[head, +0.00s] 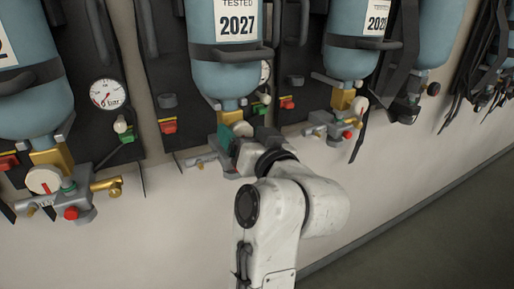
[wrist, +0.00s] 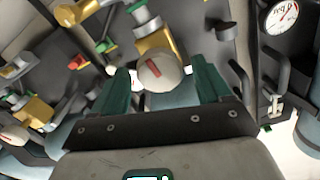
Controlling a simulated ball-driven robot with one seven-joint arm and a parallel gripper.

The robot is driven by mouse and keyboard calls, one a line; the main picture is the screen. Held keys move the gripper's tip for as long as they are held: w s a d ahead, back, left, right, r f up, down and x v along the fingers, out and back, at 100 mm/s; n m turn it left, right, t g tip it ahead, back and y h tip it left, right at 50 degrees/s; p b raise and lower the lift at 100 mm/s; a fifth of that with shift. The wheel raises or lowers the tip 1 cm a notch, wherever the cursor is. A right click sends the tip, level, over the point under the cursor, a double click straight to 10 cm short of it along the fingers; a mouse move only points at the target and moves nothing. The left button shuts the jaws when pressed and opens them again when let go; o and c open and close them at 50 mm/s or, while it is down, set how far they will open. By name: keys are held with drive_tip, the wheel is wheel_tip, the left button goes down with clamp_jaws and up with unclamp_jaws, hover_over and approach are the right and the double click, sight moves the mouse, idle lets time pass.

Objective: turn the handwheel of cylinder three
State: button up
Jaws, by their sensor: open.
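My gripper (wrist: 163,78) is open, with its two green fingers on either side of a round white handwheel (wrist: 158,70) that has a red mark. The wheel sits on a brass valve neck (wrist: 155,38). I cannot tell whether the fingers touch it. In the head view my gripper (head: 227,138) is at the valve under the middle blue cylinder (head: 222,78), labelled TESTED 2027. My wrist and gripper hide most of that valve; a pale bit of its handwheel (head: 242,129) shows. No number three is legible on any cylinder.
A similar valve with a white handwheel (head: 44,181) and red knob is at left, under another blue cylinder (head: 30,100). Another handwheel (head: 360,104) is at right. A gauge (head: 107,94) and black straps hang on the backplates. The wall below is bare; floor (head: 430,220) is clear at lower right.

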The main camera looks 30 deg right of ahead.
drive_tip(key=s+p, duration=0.2)
drive_tip(key=s, duration=0.7)
drive_tip(key=shift+s, duration=0.3)
idle(0.4)
